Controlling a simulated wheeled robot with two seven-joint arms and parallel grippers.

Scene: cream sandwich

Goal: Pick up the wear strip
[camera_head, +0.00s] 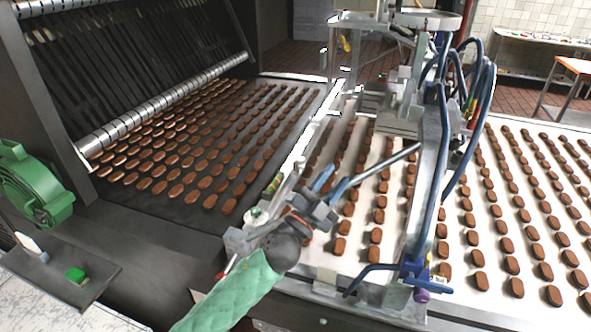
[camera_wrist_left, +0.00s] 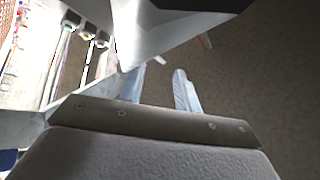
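I cannot pick out the wear strip with certainty. In the left wrist view the fingers (camera_wrist_left: 160,90) are also apart, with grey machine parts close above and left and dark floor beyond. A grey rod (camera_head: 388,164) shows just right of the fingers in the head view; I cannot tell whether they touch. My right gripper is in neither view.
Rows of brown biscuits lie on the dark belt (camera_head: 120,200) and the white belt (camera_head: 455,185). A metal machine frame with blue hoses (camera_head: 437,150) stands right of my gripper.

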